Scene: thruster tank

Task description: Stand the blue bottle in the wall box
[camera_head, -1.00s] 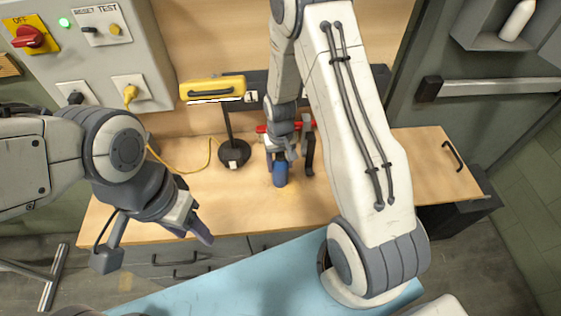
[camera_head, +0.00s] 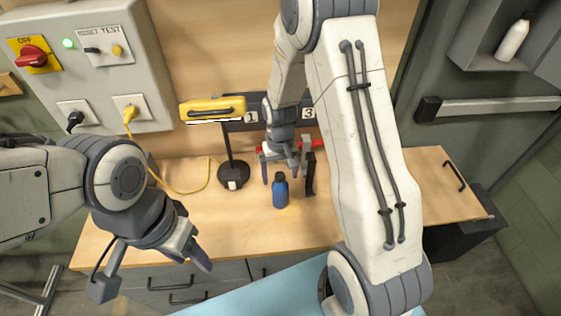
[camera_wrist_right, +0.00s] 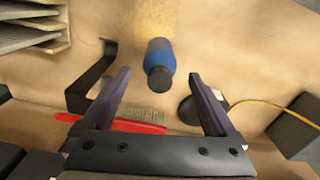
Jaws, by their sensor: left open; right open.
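The blue bottle (camera_head: 280,190) with a dark cap stands upright on the wooden bench. It also shows in the right wrist view (camera_wrist_right: 160,66), beyond the fingertips and between their lines. My right gripper (camera_head: 280,174) is open and empty, behind and above the bottle, its fingers apart from it; its fingers also show in the right wrist view (camera_wrist_right: 158,84). My left gripper (camera_head: 196,250) is open and empty over the bench's front left edge. The wall box (camera_head: 505,40) is a grey open box at the upper right, with a white bottle (camera_head: 513,37) in it.
A black lamp stand (camera_head: 233,174) with a yellow head stands left of the bottle. A dark bracket (camera_head: 309,172) and a red brush (camera_wrist_right: 138,122) are near the right gripper. A yellow cable (camera_head: 190,190) lies at the left.

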